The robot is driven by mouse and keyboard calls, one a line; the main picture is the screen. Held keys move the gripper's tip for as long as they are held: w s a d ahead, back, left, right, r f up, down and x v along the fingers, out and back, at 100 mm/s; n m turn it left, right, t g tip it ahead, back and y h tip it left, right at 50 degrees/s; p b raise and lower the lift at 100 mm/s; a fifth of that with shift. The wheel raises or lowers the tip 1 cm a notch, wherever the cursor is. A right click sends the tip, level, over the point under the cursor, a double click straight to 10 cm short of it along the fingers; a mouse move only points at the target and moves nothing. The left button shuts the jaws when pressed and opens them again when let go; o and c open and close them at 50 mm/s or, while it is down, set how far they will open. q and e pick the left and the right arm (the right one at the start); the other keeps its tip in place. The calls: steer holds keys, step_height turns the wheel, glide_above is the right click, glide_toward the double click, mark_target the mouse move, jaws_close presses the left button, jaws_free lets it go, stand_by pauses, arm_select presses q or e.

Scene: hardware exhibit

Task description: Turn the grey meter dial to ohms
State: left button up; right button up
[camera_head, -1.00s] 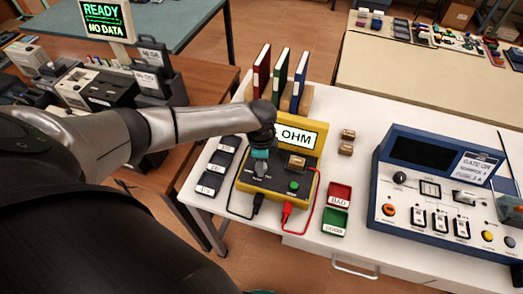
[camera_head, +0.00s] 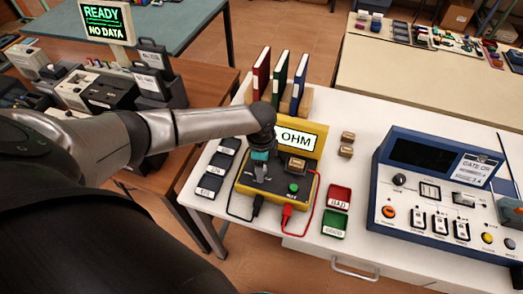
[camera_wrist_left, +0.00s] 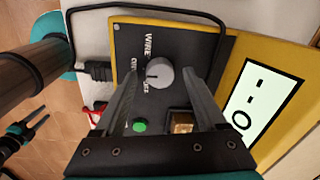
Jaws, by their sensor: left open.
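My left gripper (camera_head: 261,174) is over the meter's left part and hides the dial in the head view. In the left wrist view its fingers (camera_wrist_left: 157,82) are open, one on each side of the dial. I cannot tell if they touch it.
A green button (camera_head: 293,187) and a small brown block (camera_head: 297,164) are on the meter. Black and red leads (camera_head: 287,212) run from its front. Red and green trays (camera_head: 340,196) and a blue instrument (camera_head: 440,190) stand to the right, labelled dark trays (camera_head: 217,170) to the left.

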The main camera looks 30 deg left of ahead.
arm_select(q)
step_height(320, 180, up, 15)
steer(key=p, duration=0.2)
steer(key=shift+s+d, duration=0.2)
steer(key=shift+s, duration=0.2)
steer(key=s+d+f+n+t+h, duration=0.25)
steer(key=s+d, duration=0.55)
steer(key=d, duration=0.5)
steer(key=s+a+n+y, duration=0.2)
steer(key=s+a+n, duration=0.4)
steer(key=s+n, duration=0.25)
step_height(320, 180, down, 29)
steer(key=s+b, duration=0.3)
steer(key=b, duration=0.3)
steer(key=s+a+f+g+b, duration=0.1)
steer(key=s+f+b, duration=0.2)
steer(key=s+f, duration=0.4)
steer(key=s+a+f+g+b, duration=0.1)
steer(key=s+f+b, duration=0.2)
steer(key=s+f, duration=0.5)
step_height(320, 180, down, 5)
steer(key=shift+s+a+f+b, duration=0.2)
steer(key=shift+a+b, duration=0.1)
steer(key=shift+a, duration=0.1)
